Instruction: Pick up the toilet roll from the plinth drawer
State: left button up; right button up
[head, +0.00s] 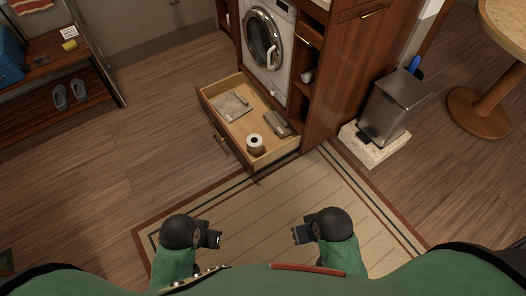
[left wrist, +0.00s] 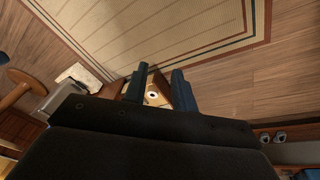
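The white toilet roll (head: 255,143) stands on end in the near right corner of the open plinth drawer (head: 209,101), below the washing machine. The roll also shows in the left wrist view (left wrist: 153,95), small and seen between the fingers. My left gripper (head: 217,238) is over the rug, short of the drawer, with its fingers apart and nothing between them. Its two fingers also show in the left wrist view (left wrist: 160,85). My right gripper (head: 298,235) is over the rug to the right, apart from the drawer. Its finger gap is too small to make out.
The drawer also holds a grey packet (head: 233,107) and a grey flat item (head: 275,122). A washing machine (head: 281,72) stands behind it. A pedal bin (head: 390,108) is at right on a pale slab (head: 372,150). The striped rug (head: 262,200) before the drawer is clear.

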aim_at(255, 144)
jog(key=i+l+u, duration=0.1)
jog(key=l, duration=0.35)
jog(key=i+l+u, duration=0.1)
jog(key=l, duration=0.35)
jog(key=i+l+u, duration=0.1)
jog(key=i+l, duration=0.15)
jog(key=l, duration=0.2)
jog(key=i+l+u, duration=0.1)
jog(key=l, duration=0.35)
jog(key=i+l, duration=0.15)
jog(key=l, duration=0.35)
jog(key=u, duration=0.05)
